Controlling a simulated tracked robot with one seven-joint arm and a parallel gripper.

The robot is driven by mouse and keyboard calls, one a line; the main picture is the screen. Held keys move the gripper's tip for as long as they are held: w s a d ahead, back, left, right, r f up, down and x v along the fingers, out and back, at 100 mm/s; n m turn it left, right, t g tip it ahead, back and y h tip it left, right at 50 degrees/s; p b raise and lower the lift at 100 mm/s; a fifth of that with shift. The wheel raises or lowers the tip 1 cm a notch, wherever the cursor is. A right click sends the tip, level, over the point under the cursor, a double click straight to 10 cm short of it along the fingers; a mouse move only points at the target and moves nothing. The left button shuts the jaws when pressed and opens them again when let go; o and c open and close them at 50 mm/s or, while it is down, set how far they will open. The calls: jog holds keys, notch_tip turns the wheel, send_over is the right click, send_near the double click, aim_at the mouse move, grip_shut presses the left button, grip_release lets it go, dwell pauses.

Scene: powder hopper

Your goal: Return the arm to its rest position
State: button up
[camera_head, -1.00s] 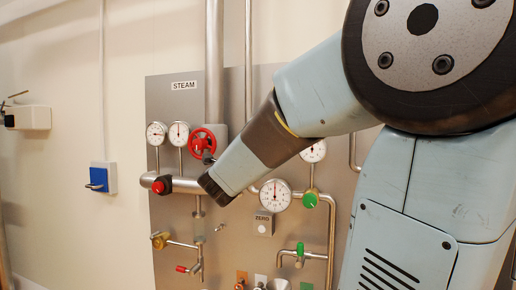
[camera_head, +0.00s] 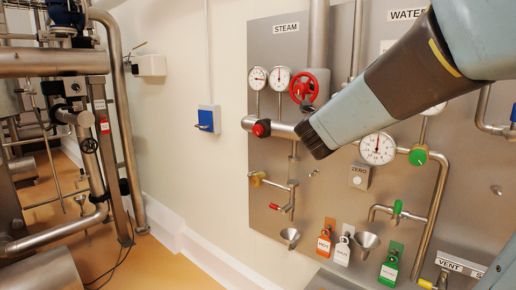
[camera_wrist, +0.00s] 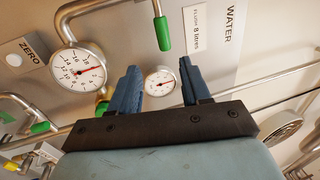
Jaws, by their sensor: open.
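My gripper (camera_wrist: 158,72) shows in the wrist view with its two blue fingers spread apart and nothing between them. The wrist view is tilted and faces the panel; a small gauge (camera_wrist: 160,82) shows behind the gap between the fingers. In the head view, my arm (camera_head: 385,95) reaches in from the upper right and crosses in front of the steel panel (camera_head: 455,190). Its dark end lies in front of the panel's middle left. My fingers cannot be made out in the head view.
The panel carries a red valve wheel (camera_head: 303,86), a large gauge (camera_head: 378,148), green-handled taps and small funnels (camera_head: 366,242). A blue switch box (camera_head: 208,119) is on the wall. Pipework (camera_head: 118,110) stands at the left. The orange floor (camera_head: 130,270) shows between pipework and wall.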

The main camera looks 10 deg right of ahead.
jog(key=s+d+f+m+g+y, duration=0.1)
jog(key=s+f+m+g+y, duration=0.25)
jog(key=s+f+m, duration=0.65)
jog(key=s+d+f+m+g+y, duration=0.1)
jog(key=s+f+m+g+y, duration=0.25)
jog(key=m, duration=1.15)
jog(key=s+a+f+m+y, duration=0.2)
jog(key=a+m, duration=0.4)
jog(key=m, duration=0.3)
jog(key=s+a+f+m+g+y, duration=0.1)
jog(key=s+a+m+y, duration=0.3)
jog(key=m, duration=0.6)
jog(key=a+f+y, duration=0.1)
jog(key=a+y, duration=0.1)
jog(key=a, duration=0.1)
jog(key=shift+s+f, duration=0.25)
jog(key=shift+s, duration=0.05)
